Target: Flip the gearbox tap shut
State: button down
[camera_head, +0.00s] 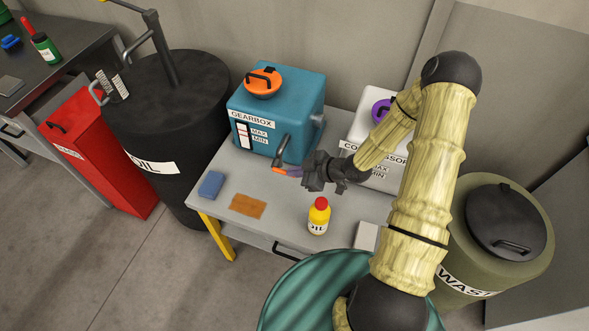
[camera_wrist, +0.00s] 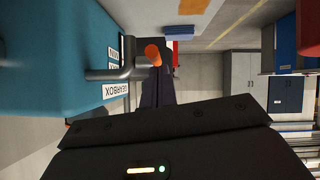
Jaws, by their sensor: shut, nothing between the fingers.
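The gearbox (camera_head: 275,112) is a teal box with an orange cap, standing on the grey table. Its tap (camera_head: 284,147) sticks out low on the front right side, with an orange-tipped lever (camera_head: 279,169). In the wrist view the gearbox (camera_wrist: 50,60) fills the left side, and the grey tap bar (camera_wrist: 105,74) ends near the orange tip (camera_wrist: 153,54). My gripper (camera_head: 298,172) is shut and empty, its fingertips right at the orange tip. In the wrist view my fingers (camera_wrist: 156,82) lie at the tip; whether they touch it I cannot tell.
A white compressor box (camera_head: 362,132) with a purple cap stands right of the gearbox, partly behind my arm. A black oil drum (camera_head: 165,115) stands left.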

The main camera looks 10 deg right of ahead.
jog(key=v, duration=1.1)
jog(key=shift+s+f, duration=0.3)
jog(key=shift+f, duration=0.05)
jog(key=shift+d, duration=0.1)
jog(key=s+d+r+m+g+h, duration=0.1)
jog(key=d+r+m+h, duration=0.4)
jog(key=r+m+h, duration=0.3)
jog(key=s+a+r+m+g+h, duration=0.1)
jog(key=s+a+r+m+g, duration=0.1)
jog(key=s+a+r+m, duration=0.2)
jog(key=s+r+m, duration=0.2)
jog(key=s+r, duration=0.1)
jog(key=s, duration=0.1)
jog(key=shift+s+a+h, duration=0.3)
jog(key=shift+a, duration=0.05)
